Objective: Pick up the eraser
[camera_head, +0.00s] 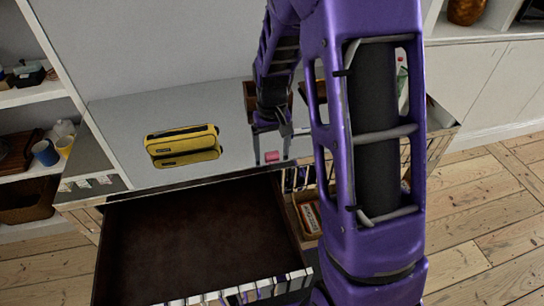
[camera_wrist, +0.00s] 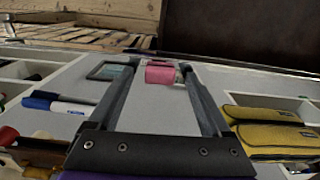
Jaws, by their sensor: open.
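The eraser is a small pink block (camera_head: 271,156) on the grey desktop, near its front edge. In the wrist view the eraser (camera_wrist: 160,75) shows between the far ends of my two fingers. My gripper (camera_head: 271,160) points down at the desktop with one finger on each side of the eraser as pictured. In the wrist view my gripper (camera_wrist: 160,70) is open, with clear gaps beside the eraser. I cannot tell whether the fingertips are level with it or still above it. Nothing is held.
A yellow pencil case (camera_head: 183,145) lies to the left on the desktop (camera_head: 120,120). A large dark drawer (camera_head: 190,235) stands open in front. A blue marker (camera_wrist: 60,104) and a dark flat item (camera_wrist: 108,71) show left of my fingers. Shelves (camera_head: 30,95) stand at the far left.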

